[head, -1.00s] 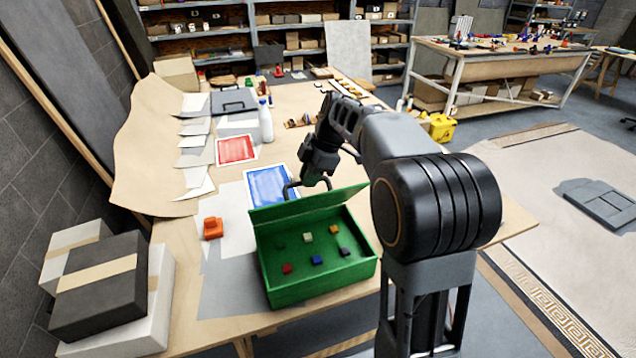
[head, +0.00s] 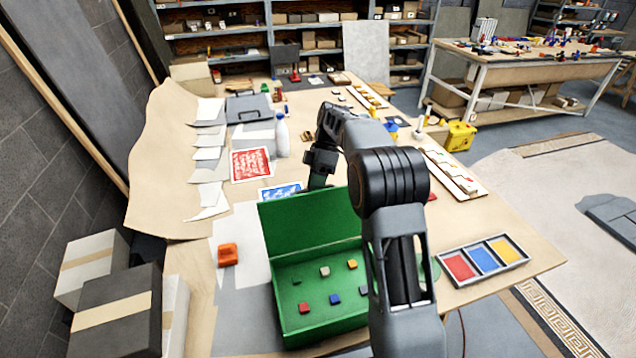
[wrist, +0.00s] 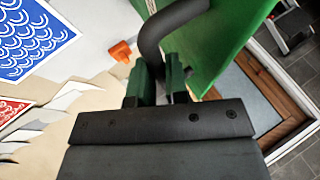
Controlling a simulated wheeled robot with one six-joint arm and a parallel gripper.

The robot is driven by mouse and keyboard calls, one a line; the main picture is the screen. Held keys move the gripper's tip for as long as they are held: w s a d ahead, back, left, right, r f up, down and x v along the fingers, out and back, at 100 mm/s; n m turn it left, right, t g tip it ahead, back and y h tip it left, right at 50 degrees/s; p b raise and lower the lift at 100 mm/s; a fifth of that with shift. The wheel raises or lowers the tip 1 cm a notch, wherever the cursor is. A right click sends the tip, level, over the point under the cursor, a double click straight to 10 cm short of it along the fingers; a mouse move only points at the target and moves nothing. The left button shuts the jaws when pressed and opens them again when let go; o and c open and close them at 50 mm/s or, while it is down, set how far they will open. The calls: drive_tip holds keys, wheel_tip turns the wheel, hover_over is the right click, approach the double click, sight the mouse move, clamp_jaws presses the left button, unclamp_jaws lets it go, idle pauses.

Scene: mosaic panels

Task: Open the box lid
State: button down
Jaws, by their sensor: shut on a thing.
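A green box (head: 275,308) stands on the table in the head view, with several small coloured cubes inside. Its lid (head: 312,225) is raised and stands roughly upright at the back edge. In the wrist view the green lid (wrist: 222,35) fills the upper right, with a dark curved handle (wrist: 155,35) at its edge. My gripper (wrist: 165,75) is shut on the handle, its two green-grey fingers around the bar's lower end. In the head view the fingers and handle are hidden behind the lid.
An orange block (head: 228,255) lies left of the box. A blue patterned card (head: 281,191) and a red one (head: 251,164) lie behind it. A tray of red, blue and yellow tiles (head: 484,260) is at the right. Stacked boxes (head: 115,312) stand at the left.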

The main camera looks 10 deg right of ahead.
drive_tip(key=shift+f, duration=0.5)
drive_tip(key=c, duration=1.1)
unclamp_jaws()
drive_tip(key=shift+w+r, duration=0.1)
drive_tip(key=shift+w, duration=0.05)
drive_tip(key=shift+c, duration=0.2)
drive_tip(key=shift+r, duration=0.1)
drive_tip(key=s+r+b, duration=0.1)
drive_tip(key=r, duration=0.2)
drive_tip(key=s+r+b, duration=0.1)
drive_tip(key=s+r, duration=0.1)
drive_tip(key=s+r+b, duration=0.1)
drive_tip(key=s+r, duration=0.1)
drive_tip(key=r, duration=0.1)
drive_tip(key=shift+s+r, duration=0.1)
drive_tip(key=shift+r, duration=0.25)
drive_tip(key=shift+s+d+r+p, duration=0.1)
drive_tip(key=shift+s+r, duration=0.6)
drive_tip(key=shift+s, duration=0.8)
drive_tip(key=shift+s+d+r+p, duration=0.1)
drive_tip(key=shift+s+r, duration=0.65)
drive_tip(key=shift+s, duration=0.7)
drive_tip(key=shift+s+d+r+p, duration=0.1)
drive_tip(key=shift+s+r, duration=0.6)
drive_tip(key=shift+s, duration=0.8)
